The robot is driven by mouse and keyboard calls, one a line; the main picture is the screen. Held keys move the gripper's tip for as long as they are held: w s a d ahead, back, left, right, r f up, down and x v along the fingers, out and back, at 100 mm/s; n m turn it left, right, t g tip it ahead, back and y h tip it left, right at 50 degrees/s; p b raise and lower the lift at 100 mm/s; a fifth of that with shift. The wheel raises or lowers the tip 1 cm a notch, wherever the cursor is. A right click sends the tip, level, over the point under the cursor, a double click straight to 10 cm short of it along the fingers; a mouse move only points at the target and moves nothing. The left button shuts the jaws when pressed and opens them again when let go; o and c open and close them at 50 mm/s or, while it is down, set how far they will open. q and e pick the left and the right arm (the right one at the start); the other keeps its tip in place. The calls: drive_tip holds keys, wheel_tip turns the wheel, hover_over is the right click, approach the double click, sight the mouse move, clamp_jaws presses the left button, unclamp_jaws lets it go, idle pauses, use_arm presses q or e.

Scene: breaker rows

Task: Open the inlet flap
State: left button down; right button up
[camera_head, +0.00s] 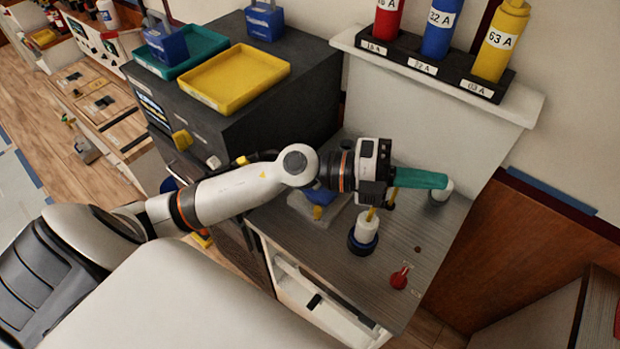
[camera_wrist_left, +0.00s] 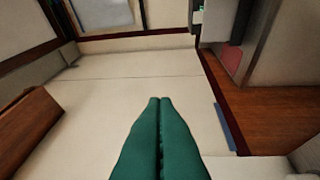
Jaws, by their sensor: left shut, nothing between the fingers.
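My left gripper (camera_head: 443,181) reaches over the grey worktop (camera_head: 447,239) from the left, its teal fingers pointing right. The fingers are together and empty; they also show shut in the left wrist view (camera_wrist_left: 160,99). A white cylinder with a dark blue base (camera_head: 366,231) stands below the gripper, partly hidden at the top. I cannot make out for sure which part is the inlet flap. My right gripper is not in view.
A red knob-like piece (camera_head: 400,277) sits near the worktop's front right. A blue piece on a pale base (camera_head: 318,207) is partly behind my arm. Red, blue and yellow cylinders stand in a dark rack (camera_head: 450,72) on the ledge above. A yellow tray (camera_head: 235,78) lies on the dark cabinet.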

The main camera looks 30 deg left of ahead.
use_arm(q)
wheel_tip(320, 180, down, 7)
drive_tip(key=a+m+g+y, duration=0.2)
drive_tip(key=m+g+y, duration=0.2)
drive_tip(key=y, duration=0.1)
drive_tip(key=g+y, duration=0.1)
drive_tip(key=y, duration=1.1)
approach(312, 195)
drive_tip(key=f+b, duration=0.3)
drive_tip(key=f, duration=0.1)
drive_tip(key=w+f+b, duration=0.1)
drive_tip(key=f+b, duration=0.1)
drive_tip(key=shift+w+d+f+b, duration=0.1)
drive_tip(key=shift+d+f+b, duration=0.15)
drive_tip(key=shift+d+b, duration=0.1)
drive_tip(key=shift+a+r, duration=0.1)
